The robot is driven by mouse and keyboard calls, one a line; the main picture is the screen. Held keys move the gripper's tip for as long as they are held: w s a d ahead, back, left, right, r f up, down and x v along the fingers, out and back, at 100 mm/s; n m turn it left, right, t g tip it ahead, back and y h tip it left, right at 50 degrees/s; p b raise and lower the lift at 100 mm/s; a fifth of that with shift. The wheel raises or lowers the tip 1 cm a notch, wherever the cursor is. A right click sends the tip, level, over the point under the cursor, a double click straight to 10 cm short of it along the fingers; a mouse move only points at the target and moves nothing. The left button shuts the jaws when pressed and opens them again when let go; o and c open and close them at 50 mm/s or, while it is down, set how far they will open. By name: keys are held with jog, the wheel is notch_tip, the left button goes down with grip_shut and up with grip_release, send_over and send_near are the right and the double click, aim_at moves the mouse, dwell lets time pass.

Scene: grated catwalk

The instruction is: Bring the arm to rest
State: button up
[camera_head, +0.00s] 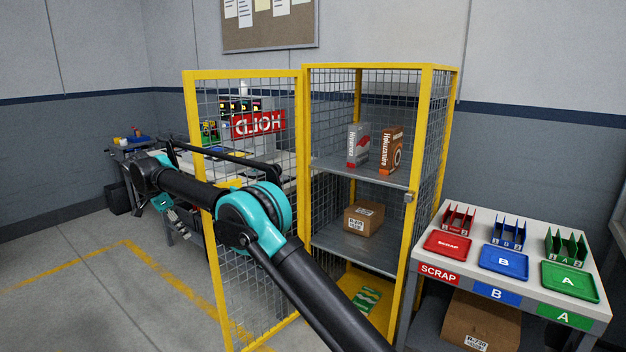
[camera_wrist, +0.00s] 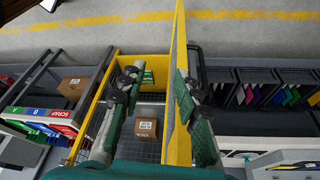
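My arm reaches up and left across the head view, in front of the cage's open door (camera_head: 204,190). My gripper (camera_head: 186,226) hangs at the far end of the arm, beside the door's left post. In the wrist view my gripper (camera_wrist: 158,80) shows two dark and teal fingers spread well apart, with nothing clasped between them. The yellow door edge (camera_wrist: 178,60) shows close to the right finger; whether they touch, I cannot tell.
The yellow cage (camera_head: 434,150) holds two boxes on its upper shelf and a carton (camera_head: 364,218) below. A table (camera_head: 600,250) with red, blue and green trays stands at right. A cluttered bench (camera_head: 180,237) stands behind the door. Floor at left is clear.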

jog(key=w+d+r+n+y, duration=0.1)
jog(key=w+d, duration=0.1)
jog(key=d, duration=0.6)
jog(key=w+d+r+n, duration=0.1)
jog(key=w+d, duration=0.2)
jog(key=d, duration=0.5)
jog(key=s+d+n+y, duration=0.1)
jog(key=s+d+n, duration=0.25)
jog(key=d, duration=1.75)
jog(key=s+d+f+n, duration=0.1)
jog(key=s+d+f, duration=0.2)
jog(key=s+d, duration=0.65)
jog(key=s+d+f+n, duration=0.1)
jog(key=s+d+f, duration=0.3)
jog(key=s, duration=0.3)
jog(key=s+d+f+n+t+y, duration=0.1)
jog(key=s+d+f, duration=0.3)
jog(key=s+d, duration=0.2)
jog(key=s+d+f+n, duration=0.2)
jog(key=s+d+f, duration=0.1)
jog(key=s+d, duration=0.2)
jog(key=s, duration=0.2)
jog(key=shift+s+d+f+t, duration=0.3)
jog(key=shift+s+f+t, duration=0.1)
